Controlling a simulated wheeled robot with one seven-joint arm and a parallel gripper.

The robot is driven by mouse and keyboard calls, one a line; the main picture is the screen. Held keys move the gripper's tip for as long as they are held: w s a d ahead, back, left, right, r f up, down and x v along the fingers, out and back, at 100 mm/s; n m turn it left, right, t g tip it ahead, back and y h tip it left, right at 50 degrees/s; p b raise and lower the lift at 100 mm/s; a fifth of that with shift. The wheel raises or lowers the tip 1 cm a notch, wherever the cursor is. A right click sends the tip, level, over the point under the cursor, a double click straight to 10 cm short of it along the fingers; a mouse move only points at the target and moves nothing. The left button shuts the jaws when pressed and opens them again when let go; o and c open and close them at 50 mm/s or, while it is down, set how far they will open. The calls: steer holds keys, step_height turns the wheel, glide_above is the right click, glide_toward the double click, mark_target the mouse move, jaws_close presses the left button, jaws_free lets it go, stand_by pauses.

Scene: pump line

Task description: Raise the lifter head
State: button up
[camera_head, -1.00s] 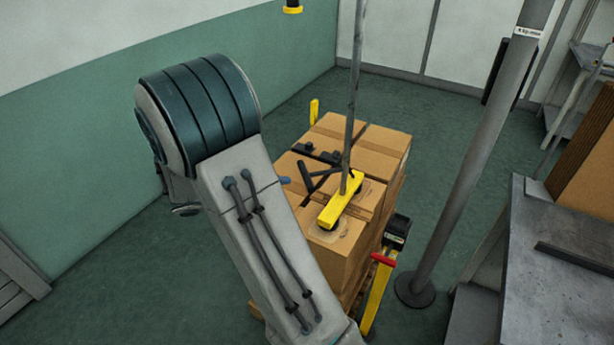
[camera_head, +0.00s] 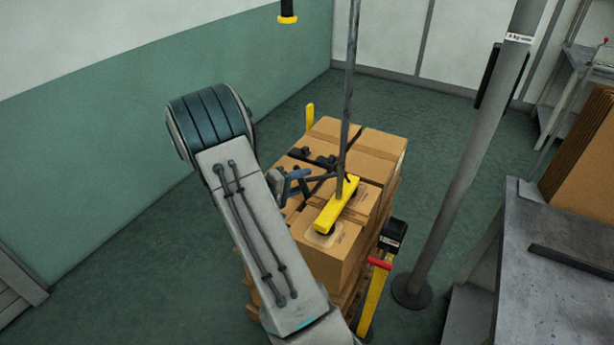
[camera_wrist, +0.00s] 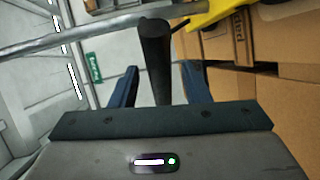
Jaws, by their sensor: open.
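The lifter head, a yellow bar (camera_head: 335,208), lies on top of the stacked cartons, with dark pads beneath it. It hangs on a thin grey tube (camera_head: 350,95). A dark handle (camera_head: 322,178) sticks out from it to the left. My gripper (camera_head: 298,181) is at the handle's outer end, partly hidden by my arm. In the wrist view my gripper (camera_wrist: 160,72) is open, with its two blue fingers apart. The dark handle (camera_wrist: 156,48) stands between them with a gap on both sides. Part of the yellow bar (camera_wrist: 212,12) shows at the top.
Cartons (camera_head: 335,262) are stacked on a pallet under the lifter head. A yellow post (camera_head: 373,300) with a black box and red lever stands close by. A grey column (camera_head: 470,170) and a grey worktable (camera_head: 560,285) are at right.

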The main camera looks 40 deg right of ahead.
steer(key=shift+d+f, duration=0.25)
steer(key=shift+d, duration=0.95)
jaws_close()
steer(key=shift+r, duration=0.15)
